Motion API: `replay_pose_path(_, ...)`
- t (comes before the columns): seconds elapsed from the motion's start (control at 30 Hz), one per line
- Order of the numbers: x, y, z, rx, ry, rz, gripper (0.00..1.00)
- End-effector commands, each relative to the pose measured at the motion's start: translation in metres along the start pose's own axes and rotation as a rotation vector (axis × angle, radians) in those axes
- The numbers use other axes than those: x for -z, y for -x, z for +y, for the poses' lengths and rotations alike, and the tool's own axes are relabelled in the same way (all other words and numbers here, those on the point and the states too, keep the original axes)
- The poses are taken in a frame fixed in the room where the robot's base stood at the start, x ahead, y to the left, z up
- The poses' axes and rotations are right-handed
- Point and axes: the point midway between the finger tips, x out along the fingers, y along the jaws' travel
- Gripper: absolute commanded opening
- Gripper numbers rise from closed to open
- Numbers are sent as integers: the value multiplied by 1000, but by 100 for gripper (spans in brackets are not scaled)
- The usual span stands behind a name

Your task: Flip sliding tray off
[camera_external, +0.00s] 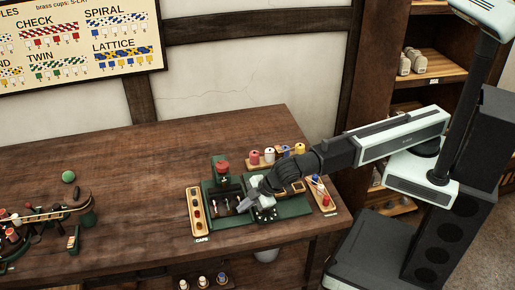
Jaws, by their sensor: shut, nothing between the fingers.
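A green base unit (291,231) lies on the wooden table near its right front corner. A dark tray-like section (226,203) with small pale pieces sits on its left part; I cannot tell for sure that this is the sliding tray. My gripper (259,202) is at the end of my arm, which reaches in from the right. It is shut and empty, low over the middle of the green unit, just right of the dark section. Whether it touches anything is too small to tell. My gripper and wrist hide part of the unit.
A wooden caps tray (197,214) stands left of the unit, another small tray (323,194) right. A red-topped post (222,167) rises behind, near several coloured spools (269,155).

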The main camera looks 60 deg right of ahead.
Motion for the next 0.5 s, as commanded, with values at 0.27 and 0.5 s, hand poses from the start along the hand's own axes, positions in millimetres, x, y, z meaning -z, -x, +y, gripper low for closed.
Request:
replay_pose_path(0.27,-17,-9,34,-4,0,-4,0)
replay_pose_path(0.5,-18,-10,36,-7,0,-6,0)
